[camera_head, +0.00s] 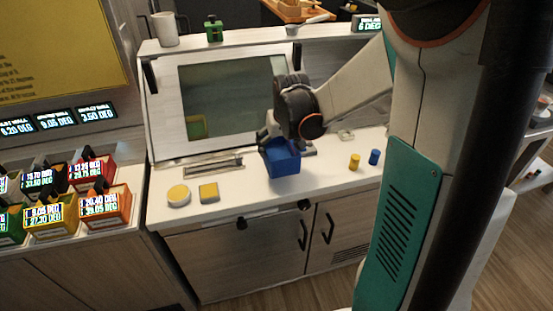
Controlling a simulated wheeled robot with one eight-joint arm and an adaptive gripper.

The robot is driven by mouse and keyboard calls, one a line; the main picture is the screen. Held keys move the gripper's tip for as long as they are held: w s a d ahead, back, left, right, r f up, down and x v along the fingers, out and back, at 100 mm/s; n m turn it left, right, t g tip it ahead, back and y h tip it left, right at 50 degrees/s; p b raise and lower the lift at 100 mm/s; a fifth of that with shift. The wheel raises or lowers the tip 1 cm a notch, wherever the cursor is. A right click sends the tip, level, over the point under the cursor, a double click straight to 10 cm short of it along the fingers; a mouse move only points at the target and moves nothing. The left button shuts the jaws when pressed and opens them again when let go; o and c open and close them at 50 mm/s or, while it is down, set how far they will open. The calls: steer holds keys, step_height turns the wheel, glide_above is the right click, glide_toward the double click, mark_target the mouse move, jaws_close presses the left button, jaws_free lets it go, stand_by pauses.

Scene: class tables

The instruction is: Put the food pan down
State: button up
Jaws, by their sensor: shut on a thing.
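The food pan (284,163) looks like a small blue open box and is in the middle of the head view. My gripper (268,138) is shut on the pan at its upper left rim. The pan is over the white counter (240,187), near the foot of the dark sloped panel. I cannot tell if its base touches the counter. My gripper's far finger is mostly hidden behind the pan and the wrist.
A round yellow-topped dish (178,195) and a square one (209,192) stand left of the pan. A yellow cylinder (354,161) and a blue cylinder (374,157) stand to the right. A sloped dark panel (232,95) rises behind. The counter's front strip is clear.

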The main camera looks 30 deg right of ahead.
mark_target(279, 157)
steer(key=shift+f+b, duration=0.7)
steer(key=shift+f, duration=1.75)
steer(key=shift+f, duration=0.15)
steer(key=o, duration=1.2)
steer(key=shift+c, duration=0.2)
steer(key=p+v, duration=0.4)
steer(key=v, duration=0.8)
